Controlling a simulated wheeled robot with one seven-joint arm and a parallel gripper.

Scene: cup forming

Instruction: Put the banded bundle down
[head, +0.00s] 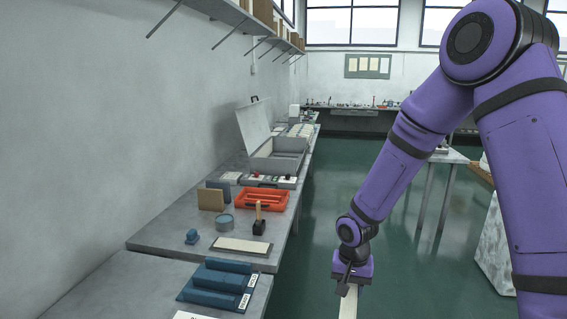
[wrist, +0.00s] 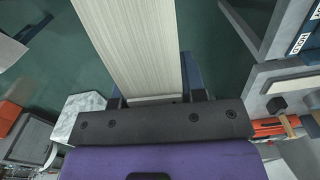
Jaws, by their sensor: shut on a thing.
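My gripper (head: 350,284) is low over the green floor, to the right of the workbenches. In the wrist view its two fingers (wrist: 156,97) are shut on the end of a long pale, finely striped bundle (wrist: 135,45). The bundle extends away from the jaws and out of the top of the wrist view. In the head view only a short pale length of the bundle (head: 348,304) shows below the gripper, cut off by the bottom edge. I cannot clearly make out a band on it. The bundle touches no bench in view.
A blue stepped rack (head: 213,284) with white labels stands on the near bench at left. Behind it are a pale flat board (head: 243,246), a blue tin (head: 224,223), a brush-like tool (head: 259,226), an orange tray (head: 263,199) and an open grey case (head: 276,156). The aisle floor (head: 318,225) is clear.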

